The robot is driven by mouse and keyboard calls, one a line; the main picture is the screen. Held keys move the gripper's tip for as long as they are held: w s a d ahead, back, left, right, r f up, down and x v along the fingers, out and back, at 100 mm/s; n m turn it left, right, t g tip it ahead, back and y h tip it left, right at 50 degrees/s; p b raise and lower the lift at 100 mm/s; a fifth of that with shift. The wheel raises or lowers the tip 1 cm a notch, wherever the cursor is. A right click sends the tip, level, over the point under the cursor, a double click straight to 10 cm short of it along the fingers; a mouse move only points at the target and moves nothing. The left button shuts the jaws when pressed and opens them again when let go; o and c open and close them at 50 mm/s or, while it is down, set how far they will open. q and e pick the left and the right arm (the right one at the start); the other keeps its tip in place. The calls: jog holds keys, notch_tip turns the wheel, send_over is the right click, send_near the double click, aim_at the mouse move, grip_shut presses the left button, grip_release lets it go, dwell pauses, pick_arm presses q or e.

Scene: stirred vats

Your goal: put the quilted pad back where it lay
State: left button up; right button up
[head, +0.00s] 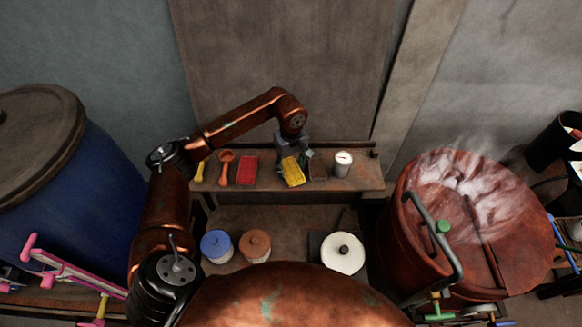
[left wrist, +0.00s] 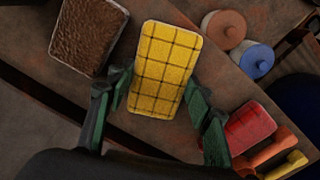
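The quilted pad is a yellow block with dark grid lines (head: 293,171). It is over the back shelf between a red pad and a brown pad, turned slightly against them. It also fills the middle of the left wrist view (left wrist: 163,65). My left gripper (head: 291,153) reaches down over the shelf. In the left wrist view its dark green fingers (left wrist: 159,90) close in on both long sides of the yellow pad, seemingly holding it. I cannot tell whether the pad's underside touches the shelf. My right gripper is not in view.
The shelf (head: 359,182) also holds a yellow tool (head: 199,173), an orange scoop (head: 226,169), a red pad (head: 247,171), a brown pad (head: 318,168) and a white canister (head: 343,164). Blue (head: 216,245) and brown (head: 256,245) jars stand below. A steaming vat (head: 480,225) is right.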

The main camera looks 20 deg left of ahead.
aim_at(291, 169)
pick_arm(q)
jog(key=o, duration=0.5)
jog(key=shift+r, duration=0.1)
jog(key=shift+w+r, duration=0.1)
jog(key=shift+r, duration=0.25)
jog(key=shift+r+b, duration=1.75)
jog(key=shift+r, duration=3.95)
